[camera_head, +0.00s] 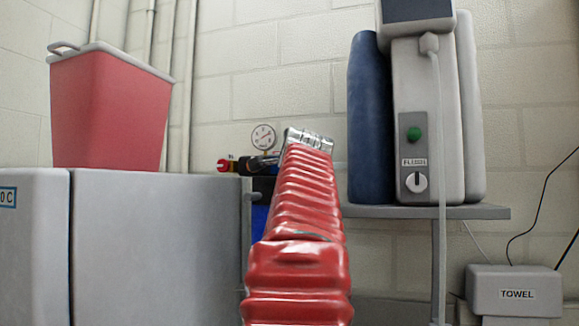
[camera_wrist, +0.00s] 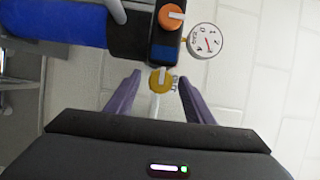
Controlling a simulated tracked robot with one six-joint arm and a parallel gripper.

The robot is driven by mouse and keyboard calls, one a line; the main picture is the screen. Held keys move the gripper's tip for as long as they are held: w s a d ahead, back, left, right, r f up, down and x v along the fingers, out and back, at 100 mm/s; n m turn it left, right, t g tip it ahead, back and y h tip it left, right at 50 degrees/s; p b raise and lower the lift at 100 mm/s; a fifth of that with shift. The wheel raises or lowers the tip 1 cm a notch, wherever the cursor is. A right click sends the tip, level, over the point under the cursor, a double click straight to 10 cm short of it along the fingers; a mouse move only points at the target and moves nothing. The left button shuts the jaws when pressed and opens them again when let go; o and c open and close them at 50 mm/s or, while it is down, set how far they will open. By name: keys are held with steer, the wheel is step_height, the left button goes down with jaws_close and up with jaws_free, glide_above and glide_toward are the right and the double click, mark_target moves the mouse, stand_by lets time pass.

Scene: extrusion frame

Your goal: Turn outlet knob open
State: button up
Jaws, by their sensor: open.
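In the wrist view, a yellow knob (camera_wrist: 160,80) with a pale bar points up and down in the picture. An orange-red knob (camera_wrist: 171,17) with a white pointer lying sideways is above it on the dark regulator body (camera_wrist: 163,48). In the head view, a red knob (camera_head: 224,165) shows left of my arm, which hides part of the regulator.
A round gauge (camera_head: 263,137) stands above the regulator and beside the knobs in the wrist view (camera_wrist: 205,42). A blue cylinder (camera_wrist: 50,25) adjoins it. A grey cabinet (camera_head: 155,240) with a red bin (camera_head: 108,110) is left. A shelf (camera_head: 480,211) holds a flush unit (camera_head: 418,130) at right.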

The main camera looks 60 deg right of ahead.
steer(key=v, duration=1.3)
steer(key=shift+a, duration=0.4)
steer(key=shift+s, duration=0.15)
